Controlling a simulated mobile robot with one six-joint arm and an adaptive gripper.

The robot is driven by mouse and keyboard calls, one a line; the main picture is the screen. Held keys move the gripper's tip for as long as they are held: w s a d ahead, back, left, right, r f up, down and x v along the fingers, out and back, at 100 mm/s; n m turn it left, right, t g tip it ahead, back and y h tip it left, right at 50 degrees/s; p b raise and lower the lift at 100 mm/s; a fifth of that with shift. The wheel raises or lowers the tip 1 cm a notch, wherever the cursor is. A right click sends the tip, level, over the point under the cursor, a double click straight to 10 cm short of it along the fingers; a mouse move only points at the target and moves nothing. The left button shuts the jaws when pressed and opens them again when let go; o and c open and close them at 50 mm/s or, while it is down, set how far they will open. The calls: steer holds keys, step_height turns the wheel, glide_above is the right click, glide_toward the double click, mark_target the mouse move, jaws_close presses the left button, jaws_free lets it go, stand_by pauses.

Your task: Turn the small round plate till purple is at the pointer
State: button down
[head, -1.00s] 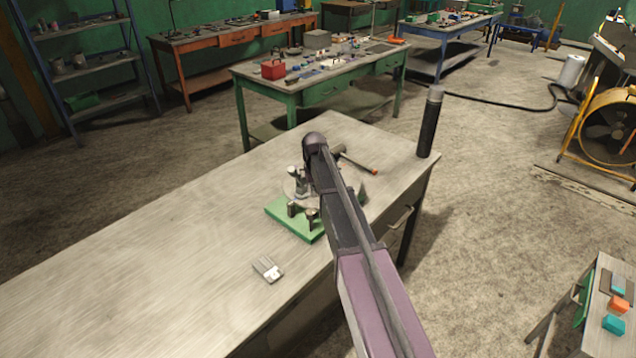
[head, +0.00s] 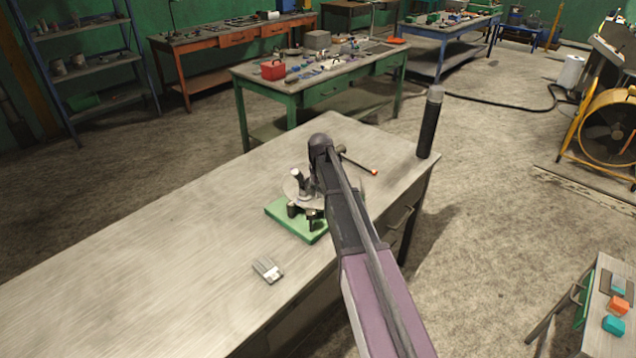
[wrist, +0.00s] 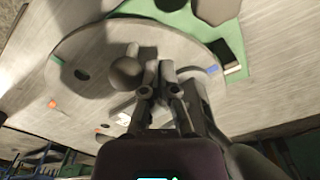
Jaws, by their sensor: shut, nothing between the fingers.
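The small round plate (wrist: 95,50) is grey and lies flat over a green base (wrist: 185,18); in the head view the plate (head: 290,188) is partly hidden by my arm. A grey knob (wrist: 125,72) stands up from it. My gripper (wrist: 160,68) is shut and empty, with its fingertips close beside the knob; I cannot tell whether they touch. A blue-violet mark (wrist: 213,70) is on the plate's right rim, near a dark block with a pale edge (wrist: 231,55), possibly the pointer.
The green base (head: 290,222) has dark posts and sits on the workbench (head: 150,260). A small grey block (head: 267,270) lies in front of it. A dark cylinder (head: 430,125) stands at the bench's right corner. An orange-tipped rod (head: 360,165) is behind my arm.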

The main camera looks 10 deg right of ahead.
steer(key=shift+d, duration=0.25)
steer(key=shift+s+d, duration=0.15)
steer(key=shift+d, duration=0.45)
steer(key=shift+d, duration=0.2)
stand_by(0.4)
steer(key=shift+d, duration=0.7)
steer(key=shift+d, duration=0.15)
steer(key=shift+d, duration=0.75)
steer(key=shift+d, duration=0.2)
